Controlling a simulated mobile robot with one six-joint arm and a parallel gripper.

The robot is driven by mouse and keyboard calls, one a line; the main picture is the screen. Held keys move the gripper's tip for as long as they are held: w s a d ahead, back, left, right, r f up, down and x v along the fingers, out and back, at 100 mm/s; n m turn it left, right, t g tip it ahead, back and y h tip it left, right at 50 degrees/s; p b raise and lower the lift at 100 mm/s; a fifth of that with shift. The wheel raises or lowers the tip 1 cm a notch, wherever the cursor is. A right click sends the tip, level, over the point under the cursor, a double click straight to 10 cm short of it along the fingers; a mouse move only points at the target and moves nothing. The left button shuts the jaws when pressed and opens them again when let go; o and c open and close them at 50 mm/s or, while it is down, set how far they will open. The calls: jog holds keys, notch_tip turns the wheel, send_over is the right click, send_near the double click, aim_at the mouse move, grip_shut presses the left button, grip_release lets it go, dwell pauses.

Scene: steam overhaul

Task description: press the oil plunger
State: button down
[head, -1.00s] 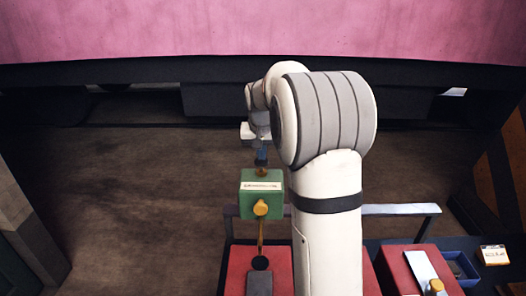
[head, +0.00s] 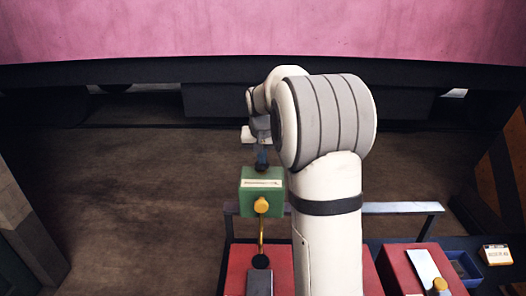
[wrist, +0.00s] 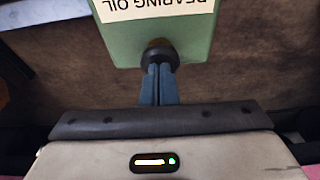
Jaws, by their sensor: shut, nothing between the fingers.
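The green oil box (head: 261,200) stands in front of my arm in the head view. The wrist view shows its label, which reads "BEARING OIL", upside down on the green box (wrist: 160,30). A dark round plunger cap (wrist: 160,54) with a brownish middle sits at the box's near side in the wrist view. My gripper (wrist: 159,70) is shut and empty, its blue fingertips at the cap and seemingly touching it. In the head view my gripper (head: 262,167) points down at the box's top edge; the plunger is hidden there.
A yellow knob (head: 261,205) and a thin brass pipe are on the box's front. Red blocks (head: 400,262), a blue tray (head: 462,268) and a grey rail (head: 400,208) lie nearer. Open brown floor (head: 130,200) lies left.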

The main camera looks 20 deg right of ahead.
notch_tip(320, 180, up, 5)
jog(key=p, duration=0.2)
jog(key=shift+s+f+p, duration=0.1)
jog(key=shift+p, duration=0.25)
jog(key=b+v, duration=0.2)
jog(key=v, duration=0.7)
jog(key=shift+b, duration=0.45)
jog(key=shift+r+b, duration=1)
jog(key=shift+r, duration=0.35)
